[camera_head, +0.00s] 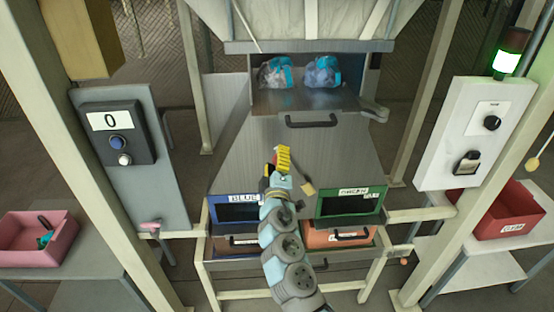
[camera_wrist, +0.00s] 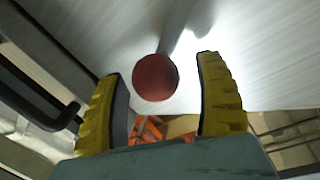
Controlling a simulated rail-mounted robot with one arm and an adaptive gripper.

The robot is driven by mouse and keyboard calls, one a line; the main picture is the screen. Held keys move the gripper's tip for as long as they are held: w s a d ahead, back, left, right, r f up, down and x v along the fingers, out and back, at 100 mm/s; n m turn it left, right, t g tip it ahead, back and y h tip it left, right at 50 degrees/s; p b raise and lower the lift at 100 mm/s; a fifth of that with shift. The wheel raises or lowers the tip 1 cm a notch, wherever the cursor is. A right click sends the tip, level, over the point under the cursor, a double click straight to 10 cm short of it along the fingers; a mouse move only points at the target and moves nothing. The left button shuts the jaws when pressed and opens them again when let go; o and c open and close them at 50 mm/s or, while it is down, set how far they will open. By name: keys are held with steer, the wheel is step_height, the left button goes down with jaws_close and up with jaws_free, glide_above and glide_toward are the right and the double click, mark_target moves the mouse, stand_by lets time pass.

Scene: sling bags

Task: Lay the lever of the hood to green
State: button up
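The hood (camera_head: 315,150) is a grey sloped metal housing below a drawer, in the middle of the head view. Its lever shows in the wrist view as a rod with a round dark red knob (camera_wrist: 155,78). My gripper (camera_head: 284,152) is in front of the hood in the head view and hides most or all of the lever there. In the wrist view my gripper (camera_wrist: 162,68) is open, with one yellow finger on each side of the knob and visible gaps. Below the hood are a blue-labelled bin (camera_head: 236,198) on the left and a green-labelled bin (camera_head: 350,190) on the right.
A drawer (camera_head: 290,104) above the hood holds two bluish bags (camera_head: 322,73). A panel reading 0 (camera_head: 110,121) stands left, a white switch panel (camera_head: 465,133) right with a lit green lamp (camera_head: 506,62). Pink (camera_head: 50,228) and red (camera_head: 500,232) bins stand at the sides.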

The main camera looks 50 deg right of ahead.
steer(key=shift+s, duration=0.1)
steer(key=shift+s+a+f, duration=0.1)
steer(key=shift+s+a, duration=0.05)
steer(key=shift+s, duration=0.05)
steer(key=v, duration=1.1)
steer(key=shift+a, duration=0.2)
stand_by(0.3)
